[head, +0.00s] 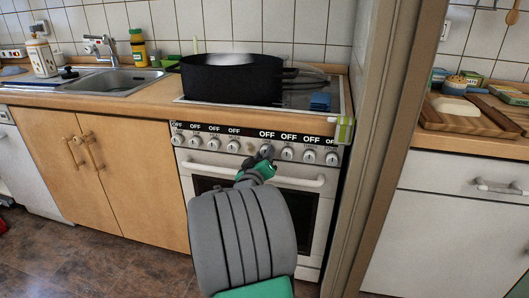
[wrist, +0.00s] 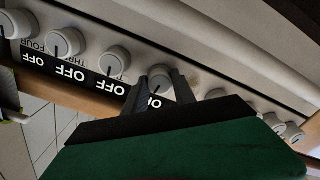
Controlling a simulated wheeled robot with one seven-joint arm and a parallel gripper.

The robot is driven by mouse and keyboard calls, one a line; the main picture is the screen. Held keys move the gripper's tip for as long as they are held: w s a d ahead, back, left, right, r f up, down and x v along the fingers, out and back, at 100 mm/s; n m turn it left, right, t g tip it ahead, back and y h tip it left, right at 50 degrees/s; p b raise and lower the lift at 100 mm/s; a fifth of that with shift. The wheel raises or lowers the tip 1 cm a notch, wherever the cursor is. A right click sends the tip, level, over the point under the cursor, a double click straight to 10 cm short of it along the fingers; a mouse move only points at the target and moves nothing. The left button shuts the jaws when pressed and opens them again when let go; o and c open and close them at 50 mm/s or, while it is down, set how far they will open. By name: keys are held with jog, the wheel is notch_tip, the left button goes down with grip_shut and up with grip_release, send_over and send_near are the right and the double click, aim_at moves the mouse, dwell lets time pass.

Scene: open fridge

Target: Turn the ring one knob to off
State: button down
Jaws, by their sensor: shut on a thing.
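The stove's front panel (head: 258,142) carries a row of round white-grey knobs, with a dark strip of OFF labels above them. My gripper (head: 265,153) reaches the panel at the leftmost knob of the right-hand group. In the wrist view, my gripper (wrist: 162,84) has its two dark fingers on either side of this knob (wrist: 160,90) and is shut on it. The label by it is partly hidden by a finger; in the head view, the label above it reads OFF. I cannot read which ring this knob belongs to.
Neighbouring knobs (wrist: 115,62) stand close on both sides. The oven handle (head: 300,182) runs just below the panel. A large black pot (head: 232,85) stands on the hob. A wall edge (head: 375,130) rises right of the stove. Floor shows at the left.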

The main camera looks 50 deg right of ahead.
jog(key=shift+n+p, duration=0.35)
jog(key=shift+n, duration=0.45)
jog(key=c, duration=1)
grip_release()
jog(key=shift+c, duration=0.2)
jog(key=v, duration=0.7)
jog(key=shift+s+a+p, duration=0.2)
jog(key=shift+a+p, duration=0.15)
jog(key=shift+a, duration=0.05)
